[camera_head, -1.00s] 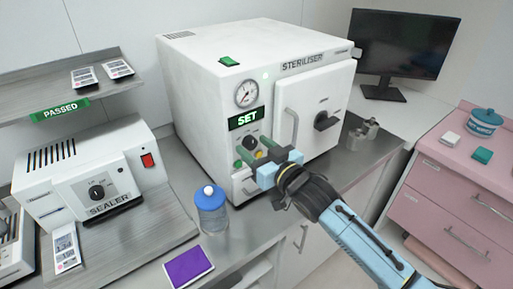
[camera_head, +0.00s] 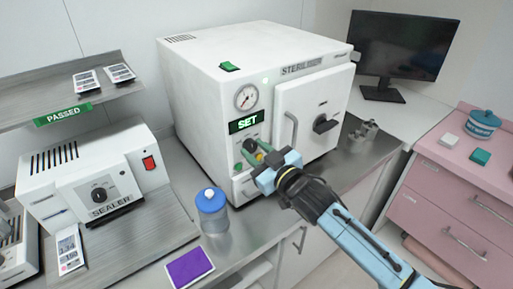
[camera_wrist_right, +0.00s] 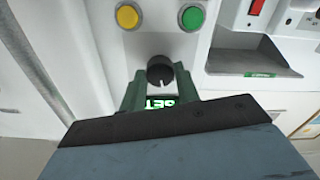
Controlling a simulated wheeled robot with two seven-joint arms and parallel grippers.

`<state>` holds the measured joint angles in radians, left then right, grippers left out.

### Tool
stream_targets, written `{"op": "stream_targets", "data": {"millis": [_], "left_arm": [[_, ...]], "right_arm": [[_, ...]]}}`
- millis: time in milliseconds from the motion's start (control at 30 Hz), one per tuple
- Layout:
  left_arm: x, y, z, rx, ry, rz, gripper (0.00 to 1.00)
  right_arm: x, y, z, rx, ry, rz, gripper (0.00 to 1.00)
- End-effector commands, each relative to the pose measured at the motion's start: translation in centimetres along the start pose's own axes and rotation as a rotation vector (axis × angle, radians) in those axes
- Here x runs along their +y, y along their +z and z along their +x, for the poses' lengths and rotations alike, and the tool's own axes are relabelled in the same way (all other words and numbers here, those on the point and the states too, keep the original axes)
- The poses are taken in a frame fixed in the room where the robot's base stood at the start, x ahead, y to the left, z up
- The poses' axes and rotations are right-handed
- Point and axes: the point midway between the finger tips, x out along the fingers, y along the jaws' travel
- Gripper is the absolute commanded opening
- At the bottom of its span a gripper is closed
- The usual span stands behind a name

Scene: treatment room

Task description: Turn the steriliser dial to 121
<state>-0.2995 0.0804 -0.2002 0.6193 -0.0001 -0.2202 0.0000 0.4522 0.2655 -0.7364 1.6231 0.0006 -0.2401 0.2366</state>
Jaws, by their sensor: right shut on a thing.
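The white steriliser (camera_head: 205,120) stands on the counter, with a round gauge (camera_head: 246,97) above a lit green SET display (camera_head: 243,123). Its black dial (camera_head: 250,145) sits below the display, partly hidden by my right gripper (camera_head: 255,153). In the right wrist view the dial (camera_wrist_right: 160,71) lies between the two green fingers of my right gripper (camera_wrist_right: 159,88), which is shut on it. A notch shows on the dial's edge; its scale cannot be read. The SET display (camera_wrist_right: 160,103) is partly covered there. My left gripper is not in view.
Yellow (camera_wrist_right: 127,16) and green (camera_wrist_right: 192,18) buttons sit close to the dial. The door handle (camera_head: 291,130) is right of my gripper. A blue-capped jar (camera_head: 211,212) and purple pad (camera_head: 189,267) are in front. The sealer (camera_head: 90,180) stands left.

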Motion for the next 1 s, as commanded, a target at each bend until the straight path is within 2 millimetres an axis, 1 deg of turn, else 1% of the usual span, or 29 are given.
{"op": "stream_targets", "data": {"millis": [33,100,500,733,1000], "left_arm": [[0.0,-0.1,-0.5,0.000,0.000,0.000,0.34],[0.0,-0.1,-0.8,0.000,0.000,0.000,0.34],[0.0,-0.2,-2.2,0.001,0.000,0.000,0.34],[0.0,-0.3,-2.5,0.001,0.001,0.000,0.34],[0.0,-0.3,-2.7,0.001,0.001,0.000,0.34]], "right_arm": [[0.0,-0.2,0.0,-0.001,-0.001,-0.041,0.09],[0.0,-0.2,0.0,-0.002,-0.001,-0.107,0.09],[0.0,-0.1,0.0,0.000,-0.001,-0.441,0.09],[0.0,-0.1,0.0,0.001,-0.001,-0.565,0.09],[0.0,0.0,0.0,0.000,0.000,-0.631,0.09]]}}
